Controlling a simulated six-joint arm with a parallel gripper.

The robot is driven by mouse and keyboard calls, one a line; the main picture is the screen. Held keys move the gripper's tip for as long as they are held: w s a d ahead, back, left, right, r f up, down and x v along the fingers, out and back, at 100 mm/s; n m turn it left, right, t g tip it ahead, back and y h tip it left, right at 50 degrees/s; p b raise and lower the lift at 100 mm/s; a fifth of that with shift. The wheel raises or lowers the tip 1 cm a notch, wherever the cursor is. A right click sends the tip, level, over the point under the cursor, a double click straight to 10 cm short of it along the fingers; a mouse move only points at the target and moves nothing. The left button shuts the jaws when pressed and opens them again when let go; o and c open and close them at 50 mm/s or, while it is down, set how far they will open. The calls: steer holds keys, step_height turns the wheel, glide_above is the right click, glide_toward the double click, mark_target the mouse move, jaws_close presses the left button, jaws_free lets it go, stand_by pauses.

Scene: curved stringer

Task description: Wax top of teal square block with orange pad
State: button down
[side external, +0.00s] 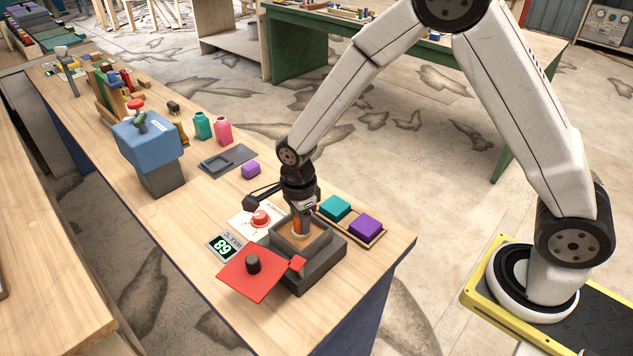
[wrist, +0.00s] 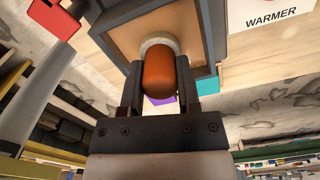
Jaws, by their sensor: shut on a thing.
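My gripper (side external: 301,222) is shut on the orange pad (side external: 296,228), over the open well of the dark grey warmer (side external: 318,262). In the wrist view, the fingers (wrist: 160,85) grip both sides of the rounded orange pad (wrist: 159,75). Its pale end is at the tan surface (wrist: 122,38) inside the warmer; I cannot tell how deep it sits. The teal square block (side external: 335,208) lies in a shallow wooden tray (side external: 377,238) just behind the warmer, its top bare. A purple block (side external: 366,226) sits beside it in the tray.
The warmer's red lid (side external: 240,276) with a black knob is swung open at the front left. A green-digit display (side external: 223,247) and a red button (side external: 261,218) are to the left. A purple piece (side external: 250,170) and grey tray (side external: 215,163) lie farther back.

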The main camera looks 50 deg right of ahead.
steer(key=shift+r, duration=3.4)
steer(key=shift+d, duration=0.1)
steer(key=d+n, duration=0.1)
steer(key=n, duration=0.2)
steer(key=d+n, duration=0.2)
steer(key=n, duration=0.2)
steer(key=d+n, duration=0.1)
steer(key=n, duration=0.2)
steer(key=shift+s+d+f+n, duration=0.2)
steer(key=shift+s+d+n, duration=0.05)
steer(key=shift+s+n, duration=0.05)
steer(key=d+n, duration=0.1)
steer(key=n, duration=0.2)
steer(key=d+n, duration=0.2)
steer(key=n, duration=0.2)
steer(key=s+d+n, duration=0.1)
steer(key=n, duration=0.2)
steer(key=shift+d+f, duration=0.15)
steer(key=shift+f, duration=0.05)
steer(key=shift+d, duration=0.1)
